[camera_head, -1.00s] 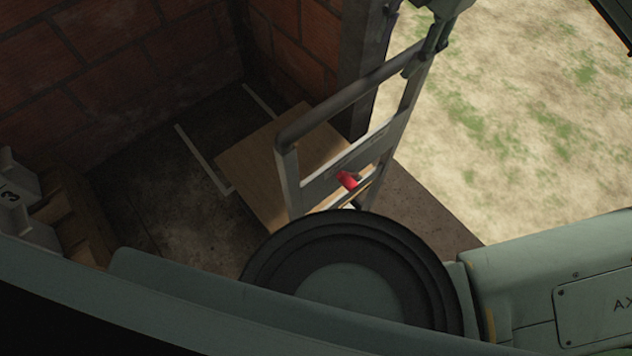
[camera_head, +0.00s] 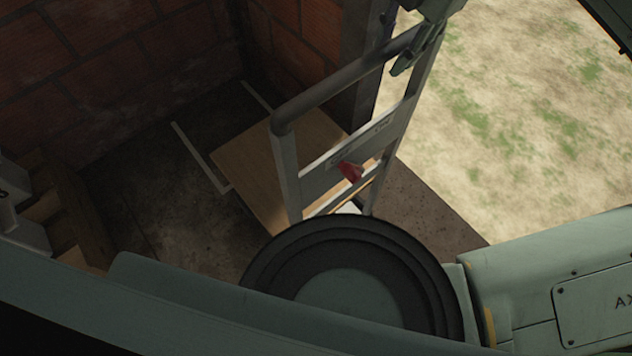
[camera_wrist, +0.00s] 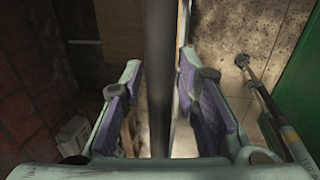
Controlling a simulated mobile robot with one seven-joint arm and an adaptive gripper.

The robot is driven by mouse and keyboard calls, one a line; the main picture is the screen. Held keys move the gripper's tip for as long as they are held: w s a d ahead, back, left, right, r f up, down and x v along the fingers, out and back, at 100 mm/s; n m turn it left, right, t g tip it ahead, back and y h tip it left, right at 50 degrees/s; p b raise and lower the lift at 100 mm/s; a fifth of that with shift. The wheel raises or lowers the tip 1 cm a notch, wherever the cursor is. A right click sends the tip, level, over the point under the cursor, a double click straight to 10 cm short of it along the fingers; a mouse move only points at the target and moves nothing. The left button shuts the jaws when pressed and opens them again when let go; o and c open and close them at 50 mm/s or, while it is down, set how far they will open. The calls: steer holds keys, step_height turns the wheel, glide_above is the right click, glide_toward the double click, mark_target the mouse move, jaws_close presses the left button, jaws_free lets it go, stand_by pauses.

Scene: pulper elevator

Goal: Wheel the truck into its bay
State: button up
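The truck (camera_head: 287,175) is a grey tubular hand truck with a looped handle, a crossplate and a red part (camera_head: 350,172). The bay shows as white floor lines (camera_head: 200,157) in the brick corner, left of the truck. My gripper (camera_head: 412,52) is at the handle's upper right end. In the wrist view, the grey handle bar (camera_wrist: 159,75) runs between the purple pads of my gripper (camera_wrist: 160,80), with narrow gaps seen on both sides. The fingers look open around it.
Brick walls (camera_head: 110,60) close off the back and left. A dark post (camera_head: 362,60) stands behind the truck. Wooden blocks (camera_head: 75,215) lie at lower left. Grassy ground (camera_head: 520,130) is open at right.

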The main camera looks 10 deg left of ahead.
steer(key=c, duration=0.3)
steer(key=w+a, duration=0.2)
steer(key=a, duration=0.1)
steer(key=w+a, duration=0.2)
steer(key=a, duration=0.1)
steer(key=w+a+b, duration=0.1)
steer(key=w+a, duration=0.2)
steer(key=shift+a, duration=0.35)
steer(key=w+a, duration=0.2)
steer(key=a, duration=0.1)
steer(key=w+a+p, duration=0.1)
steer(key=w+a, duration=0.1)
steer(key=a, duration=0.1)
steer(key=w+a, duration=0.3)
steer(key=shift+w+a, duration=0.1)
steer(key=shift+a, duration=0.25)
